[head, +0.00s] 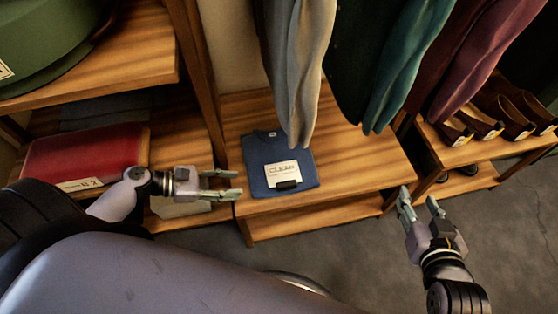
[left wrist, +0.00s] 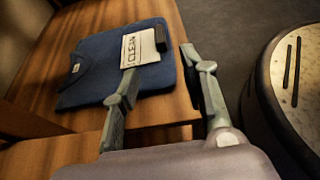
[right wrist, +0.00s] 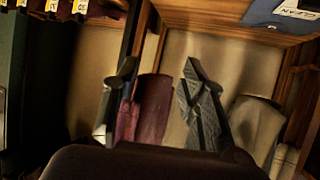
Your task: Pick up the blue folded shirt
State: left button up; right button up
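The blue folded shirt (head: 262,160) lies flat on a wooden shelf, with a white card reading "CLEAN" and a black clip on it. It also shows in the left wrist view (left wrist: 95,65) beyond the fingers, and its edge shows at the top right of the right wrist view (right wrist: 262,14). My left gripper (head: 238,184) is open and empty, just left of the shirt and apart from it. In the left wrist view its fingers (left wrist: 168,75) point toward the shirt's card side. My right gripper (head: 419,199) is open and empty, right of the shelf and well away from the shirt.
The wooden shelf (head: 370,165) is clear right of the shirt. Grey, teal and maroon garments (head: 300,60) hang above it. Brown shoes (head: 500,115) stand on the right rack.

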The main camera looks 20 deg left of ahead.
pick_arm(q)
jog(key=b, duration=0.2)
send_near(283, 184)
jog(key=x, duration=0.2)
jog(key=shift+w+d+f, duration=0.2)
jog(key=shift+w+f, duration=0.05)
jog(key=shift+w+d+f+b, duration=0.2)
jog(key=shift+w+d+b, duration=0.1)
jog(key=shift+d, duration=0.15)
jog(key=b+x, duration=0.1)
jog(key=x, duration=0.3)
jog(key=shift+w+d+r, duration=0.1)
jog(key=shift+d, duration=0.15)
pick_arm(e)
notch_tip(283, 184, up, 18)
jog(key=a+t+y, duration=0.2)
jog(key=t+y, duration=0.2)
jog(key=t, duration=0.7)
jog(key=shift+a+r+n+t, duration=0.25)
jog(key=shift+a+n+t, duration=0.05)
jog(key=shift+a, duration=0.05)
jog(key=shift+w, duration=0.1)
pick_arm(q)
grip_shut()
